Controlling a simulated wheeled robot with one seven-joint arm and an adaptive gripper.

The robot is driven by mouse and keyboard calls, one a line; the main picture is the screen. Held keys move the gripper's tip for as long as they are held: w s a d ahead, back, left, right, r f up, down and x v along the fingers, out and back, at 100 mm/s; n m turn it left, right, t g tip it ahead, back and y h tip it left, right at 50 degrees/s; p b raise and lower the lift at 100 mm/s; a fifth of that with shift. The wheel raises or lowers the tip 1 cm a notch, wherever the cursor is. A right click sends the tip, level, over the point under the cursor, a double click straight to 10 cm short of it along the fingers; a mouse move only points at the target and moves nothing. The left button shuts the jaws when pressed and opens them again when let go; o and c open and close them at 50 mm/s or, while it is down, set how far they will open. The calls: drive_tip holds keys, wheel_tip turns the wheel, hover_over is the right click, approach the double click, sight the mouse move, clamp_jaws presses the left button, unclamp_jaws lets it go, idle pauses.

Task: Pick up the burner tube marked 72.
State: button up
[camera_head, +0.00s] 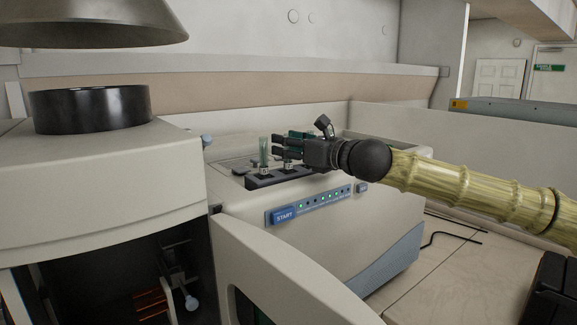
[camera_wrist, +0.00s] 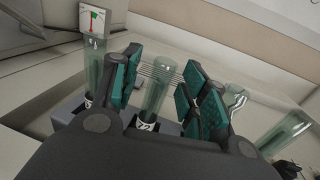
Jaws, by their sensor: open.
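Several clear greenish glass burner tubes stand upright in a dark rack (camera_head: 262,182) on top of the grey instrument in the head view. One tube (camera_head: 264,153) stands at the rack's left end. My gripper (camera_head: 282,146) reaches in from the right, just above the rack. In the wrist view my gripper (camera_wrist: 160,88) is open, with its green pads on both sides of a middle tube (camera_wrist: 157,92). A gap shows beside the tube. Another tube (camera_wrist: 94,70) stands just outside the left finger.
A small gauge card (camera_wrist: 94,18) shows behind the left tube. The instrument front has a blue START button (camera_head: 285,215). An open door panel (camera_head: 285,275) stands below, and a black cylinder (camera_head: 90,108) sits at left.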

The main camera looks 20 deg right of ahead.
drive_tip(key=shift+w, duration=0.15)
drive_tip(key=shift+c, duration=0.4)
clamp_jaws()
drive_tip(key=shift+r, duration=0.15)
